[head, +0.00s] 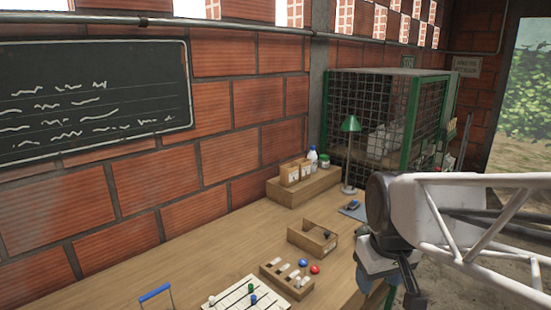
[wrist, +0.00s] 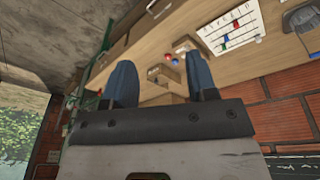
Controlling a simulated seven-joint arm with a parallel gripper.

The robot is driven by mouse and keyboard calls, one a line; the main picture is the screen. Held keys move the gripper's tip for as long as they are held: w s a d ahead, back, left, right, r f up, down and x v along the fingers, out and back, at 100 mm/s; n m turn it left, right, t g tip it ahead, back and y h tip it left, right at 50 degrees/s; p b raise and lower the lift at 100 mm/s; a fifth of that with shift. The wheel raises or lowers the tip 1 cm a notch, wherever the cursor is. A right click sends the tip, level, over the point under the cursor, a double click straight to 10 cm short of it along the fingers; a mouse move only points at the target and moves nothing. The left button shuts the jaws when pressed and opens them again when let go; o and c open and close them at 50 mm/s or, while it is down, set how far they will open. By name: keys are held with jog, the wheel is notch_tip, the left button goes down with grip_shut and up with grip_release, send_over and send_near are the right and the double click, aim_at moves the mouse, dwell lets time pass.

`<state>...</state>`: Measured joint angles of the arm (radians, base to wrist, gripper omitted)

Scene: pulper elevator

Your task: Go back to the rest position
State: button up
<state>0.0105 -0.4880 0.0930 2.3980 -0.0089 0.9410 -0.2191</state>
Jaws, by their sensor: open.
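My gripper (head: 388,285) is in the air at the right of the head view, beside the right edge of the wooden bench (head: 185,262). In the wrist view my gripper (wrist: 163,80) has its two blue fingers spread apart, with nothing seen between them. The bench (wrist: 225,75) shows behind the fingers, tilted in that view. The right finger covers part of the bench in the wrist view.
A slotted wooden rack (head: 287,280), blue ball (head: 302,263), red ball (head: 315,269) and white lined board (head: 240,296) with pegs lie on the bench. An open wooden box (head: 312,239), green lamp (head: 350,125) and mesh cage (head: 365,100) stand farther back.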

jog(key=s+f+m, duration=0.2)
jog(key=s, duration=0.6)
jog(key=shift+s+f+m, duration=0.15)
jog(key=shift+s+m, duration=0.05)
jog(key=shift+m, duration=0.1)
dwell(0.8)
